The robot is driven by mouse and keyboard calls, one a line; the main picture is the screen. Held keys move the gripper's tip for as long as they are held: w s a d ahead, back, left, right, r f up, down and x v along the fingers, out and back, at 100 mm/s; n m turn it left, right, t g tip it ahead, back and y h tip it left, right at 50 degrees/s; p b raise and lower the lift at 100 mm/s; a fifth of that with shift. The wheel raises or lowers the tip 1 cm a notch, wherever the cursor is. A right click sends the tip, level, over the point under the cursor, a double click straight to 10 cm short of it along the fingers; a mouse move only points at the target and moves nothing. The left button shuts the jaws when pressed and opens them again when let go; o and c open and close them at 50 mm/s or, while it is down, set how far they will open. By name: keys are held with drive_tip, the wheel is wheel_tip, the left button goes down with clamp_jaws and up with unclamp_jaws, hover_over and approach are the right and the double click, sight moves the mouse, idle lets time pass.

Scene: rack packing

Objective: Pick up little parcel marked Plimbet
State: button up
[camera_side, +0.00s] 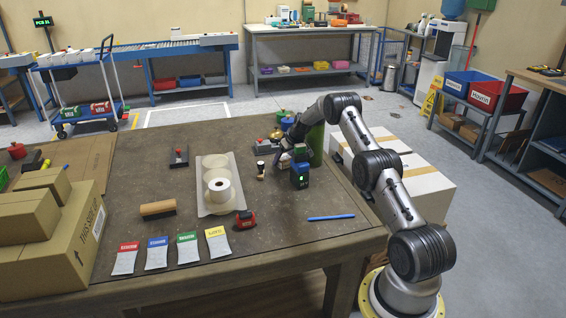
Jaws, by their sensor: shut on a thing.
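My gripper (285,164) is low over the far right part of the brown workbench (325,200). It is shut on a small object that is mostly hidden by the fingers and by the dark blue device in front. I cannot make out its shape or any label on it. No parcel with a readable Plimbet marking shows in this view.
The dark blue device (300,177) with a green display stands close in front of my gripper, and a green cylinder (317,144) stands behind it. A small stamp (261,170) is to its left. Cartons (50,235) fill the left end.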

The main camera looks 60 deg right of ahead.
drive_tip(key=shift+c, duration=1.3)
